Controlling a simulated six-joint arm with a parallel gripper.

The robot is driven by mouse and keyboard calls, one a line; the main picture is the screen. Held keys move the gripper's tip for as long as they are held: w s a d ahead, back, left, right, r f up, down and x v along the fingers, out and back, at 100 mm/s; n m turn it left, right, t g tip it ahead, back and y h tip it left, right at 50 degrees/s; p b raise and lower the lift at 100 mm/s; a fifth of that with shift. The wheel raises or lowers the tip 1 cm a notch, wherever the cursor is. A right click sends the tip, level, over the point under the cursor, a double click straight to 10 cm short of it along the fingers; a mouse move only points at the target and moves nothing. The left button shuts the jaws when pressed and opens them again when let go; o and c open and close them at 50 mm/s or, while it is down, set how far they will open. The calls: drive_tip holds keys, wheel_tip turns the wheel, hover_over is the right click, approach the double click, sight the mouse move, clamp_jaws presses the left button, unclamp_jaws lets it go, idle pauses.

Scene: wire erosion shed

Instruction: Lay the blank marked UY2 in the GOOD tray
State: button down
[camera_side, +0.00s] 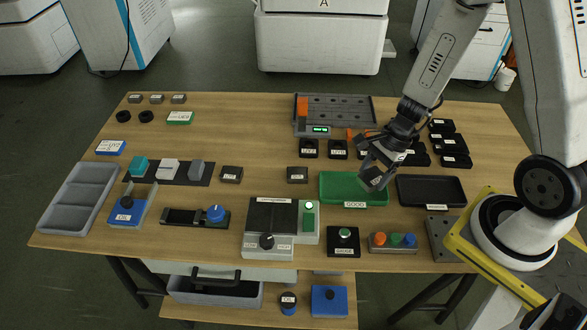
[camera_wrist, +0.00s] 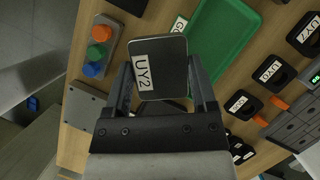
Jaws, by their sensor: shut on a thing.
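My gripper (camera_side: 376,166) is shut on a dark blank (camera_side: 374,181). In the wrist view the blank (camera_wrist: 170,68) sits between the two fingers (camera_wrist: 159,88), and its white label reads UY2. The blank looks tilted in the side view. It hangs in front of the right part of the green tray (camera_side: 336,188), whose front label reads GOOD. The visible floor of the green tray is empty. In the wrist view the green tray (camera_wrist: 225,40) lies below and to the right of the blank. The gap between blank and tray is hard to judge.
A black tray (camera_side: 430,192) stands just right of the green one. Several black labelled blocks (camera_side: 455,161) stand behind it. A grey rack (camera_side: 335,108) is at the back. A button box (camera_side: 393,242) and a grey instrument (camera_side: 270,225) stand in front.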

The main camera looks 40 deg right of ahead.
drive_tip(key=s+d+r+n, duration=0.1)
drive_tip(key=s+d+n, duration=0.1)
drive_tip(key=s, duration=0.5)
hover_over(351, 191)
drive_tip(key=s, duration=0.1)
drive_tip(key=shift+g, duration=0.4)
drive_tip(key=f, duration=0.8)
drive_tip(key=shift+s+d+f, duration=0.15)
drive_tip(key=shift+s+d, duration=0.05)
drive_tip(key=shift+d, duration=0.2)
drive_tip(key=shift+w+d+f, duration=0.1)
drive_tip(key=shift+w+f, duration=0.35)
drive_tip(key=shift+f, duration=0.15)
drive_tip(key=shift+w+f, duration=0.2)
drive_tip(key=shift+f, duration=1.5)
drive_tip(key=shift+f, duration=0.15)
